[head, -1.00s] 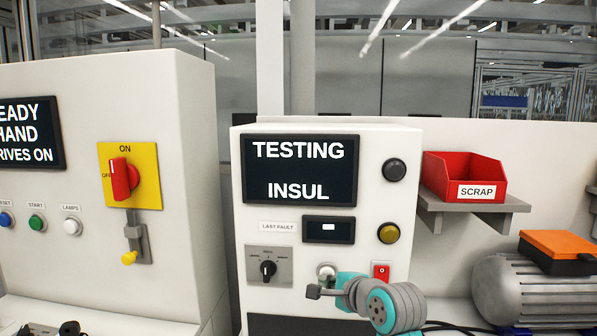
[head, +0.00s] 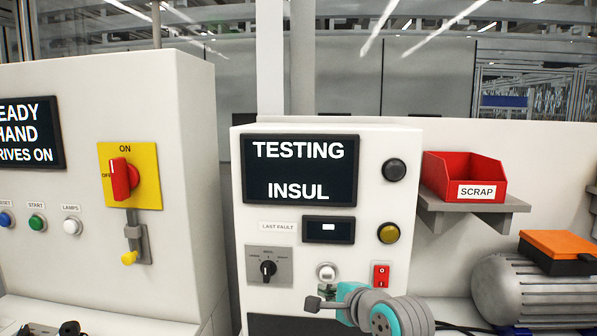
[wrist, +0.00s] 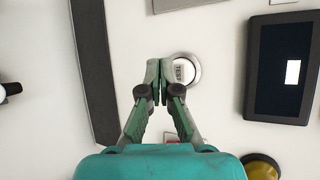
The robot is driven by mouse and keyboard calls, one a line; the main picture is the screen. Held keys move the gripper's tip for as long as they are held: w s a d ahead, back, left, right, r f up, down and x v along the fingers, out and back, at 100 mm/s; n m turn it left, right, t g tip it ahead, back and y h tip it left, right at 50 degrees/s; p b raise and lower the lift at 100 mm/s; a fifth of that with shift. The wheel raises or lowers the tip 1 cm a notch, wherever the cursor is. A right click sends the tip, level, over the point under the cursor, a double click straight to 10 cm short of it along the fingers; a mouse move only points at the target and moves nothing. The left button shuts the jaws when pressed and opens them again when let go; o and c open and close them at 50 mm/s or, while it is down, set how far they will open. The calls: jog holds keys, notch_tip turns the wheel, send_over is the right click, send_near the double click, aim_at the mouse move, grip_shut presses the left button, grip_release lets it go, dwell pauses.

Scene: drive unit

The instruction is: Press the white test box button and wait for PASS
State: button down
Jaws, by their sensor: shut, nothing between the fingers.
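The white test box (head: 310,228) stands in the middle of the head view, and its display (head: 299,170) reads "TESTING INSUL". The white round test button (head: 326,271) is on its lower front. In the wrist view the button (wrist: 181,72) carries the word TEST. My gripper (wrist: 158,80) is shut and empty, with its fingertips beside the button's left edge in the wrist view; I cannot tell whether they touch it. In the head view my gripper (head: 313,303) is below the button, which shows clear of it.
A rotary selector (head: 268,269), a red switch (head: 380,276), a dark lamp (head: 394,170) and a yellow one (head: 389,233) surround the button. A red SCRAP bin (head: 463,178) and a grey motor (head: 530,290) are on the right. A control cabinet (head: 180,100) stands at left.

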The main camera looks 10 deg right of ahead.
jog(key=shift+s+a, duration=0.2)
jog(key=shift+s, duration=0.5)
jog(key=shift+s+a, duration=0.25)
jog(key=shift+s, duration=0.45)
jog(key=shift+s+a, duration=0.2)
jog(key=shift+s, duration=0.5)
